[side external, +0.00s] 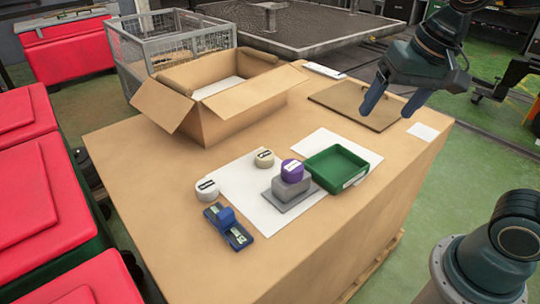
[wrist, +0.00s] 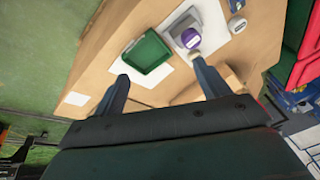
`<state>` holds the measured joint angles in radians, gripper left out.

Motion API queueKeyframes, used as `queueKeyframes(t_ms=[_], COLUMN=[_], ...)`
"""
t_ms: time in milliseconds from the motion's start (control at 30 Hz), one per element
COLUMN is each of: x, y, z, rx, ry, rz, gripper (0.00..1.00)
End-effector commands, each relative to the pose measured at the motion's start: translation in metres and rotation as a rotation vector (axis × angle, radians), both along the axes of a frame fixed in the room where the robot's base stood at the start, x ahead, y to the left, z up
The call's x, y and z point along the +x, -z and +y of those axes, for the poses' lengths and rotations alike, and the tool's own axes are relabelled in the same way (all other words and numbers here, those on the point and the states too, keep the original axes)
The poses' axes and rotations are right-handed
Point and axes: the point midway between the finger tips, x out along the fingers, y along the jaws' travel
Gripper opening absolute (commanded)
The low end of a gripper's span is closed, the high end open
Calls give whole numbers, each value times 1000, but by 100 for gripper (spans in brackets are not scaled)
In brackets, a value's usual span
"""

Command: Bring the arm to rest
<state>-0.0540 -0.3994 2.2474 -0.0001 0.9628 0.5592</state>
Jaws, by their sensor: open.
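My gripper (side external: 391,101) hangs in the air above the right back part of the cardboard-covered table (side external: 270,262), over the edge of a flat brown board (side external: 345,112). Its two blue fingers are spread apart with nothing between them. In the wrist view the open fingers (wrist: 158,88) point toward the table. A purple-topped round piece (side external: 292,170) sits on a grey block with a flat base (side external: 287,205), beside a green tray (side external: 313,159). The purple piece and the green tray also show in the wrist view.
An open cardboard box (side external: 205,125) stands at the back left of the table. A white round piece (side external: 206,190), a beige one (side external: 264,158) and a blue device (side external: 228,227) lie near the white sheets. Red-lidded bins (side external: 45,205) stand left of the table.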

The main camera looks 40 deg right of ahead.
Motion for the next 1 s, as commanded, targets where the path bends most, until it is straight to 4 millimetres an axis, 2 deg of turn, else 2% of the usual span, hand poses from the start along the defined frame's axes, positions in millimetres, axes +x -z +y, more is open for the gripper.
queueKeyframes(t_ms=[200,400,600,1000], x=[-41,-67,-78,-79], y=[4,12,17,18], z=[-8,-12,-14,-14], rx=[-91,-174,-216,-219], ry=[-216,-378,-452,-460], rz=[-84,-140,-161,-162], gripper=[75,75,75,75])
